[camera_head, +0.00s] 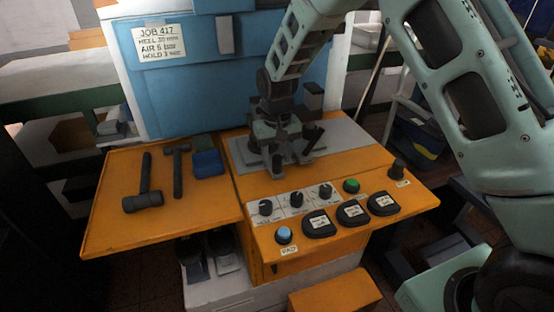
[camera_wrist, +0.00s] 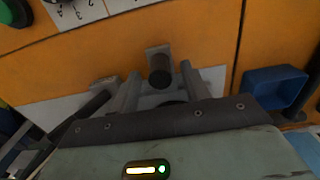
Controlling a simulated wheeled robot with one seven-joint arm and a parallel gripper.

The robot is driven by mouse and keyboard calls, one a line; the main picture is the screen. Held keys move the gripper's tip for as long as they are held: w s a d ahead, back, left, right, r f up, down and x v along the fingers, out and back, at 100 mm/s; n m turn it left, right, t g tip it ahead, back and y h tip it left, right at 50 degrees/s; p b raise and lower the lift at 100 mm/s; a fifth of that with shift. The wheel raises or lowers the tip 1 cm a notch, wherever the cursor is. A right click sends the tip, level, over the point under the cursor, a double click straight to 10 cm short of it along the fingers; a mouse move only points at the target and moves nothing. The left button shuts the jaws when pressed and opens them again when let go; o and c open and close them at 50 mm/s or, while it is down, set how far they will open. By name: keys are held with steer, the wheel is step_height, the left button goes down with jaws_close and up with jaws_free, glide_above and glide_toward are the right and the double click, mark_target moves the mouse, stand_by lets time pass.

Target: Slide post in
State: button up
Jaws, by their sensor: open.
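My gripper (camera_head: 288,158) hangs low over the grey plate (camera_head: 345,134) of the orange bench, its fingers pointing down. In the wrist view its two grey fingers are apart, one on each side of a short dark round post (camera_wrist: 160,72). The post stands by a small grey bracket (camera_wrist: 156,49), near the fingertips. I cannot tell whether the fingers touch it. In the head view my gripper hides the post. A dark slanted part (camera_head: 312,134) shows just right of my gripper.
A control panel with knobs (camera_head: 296,200), a green button (camera_head: 351,186) and several black pads (camera_head: 352,213) lies in front. Hammers (camera_head: 147,190) and a blue bin (camera_head: 208,163) lie on the left. A blue cabinet (camera_head: 190,85) stands behind. A dark knob (camera_head: 398,168) stands at the right.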

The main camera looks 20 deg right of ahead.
steer(key=shift+f, duration=1)
jaws_close()
steer(key=d, duration=1.8)
steer(key=shift+d+r, duration=0.1)
steer(key=shift+d, duration=0.25)
jaws_free()
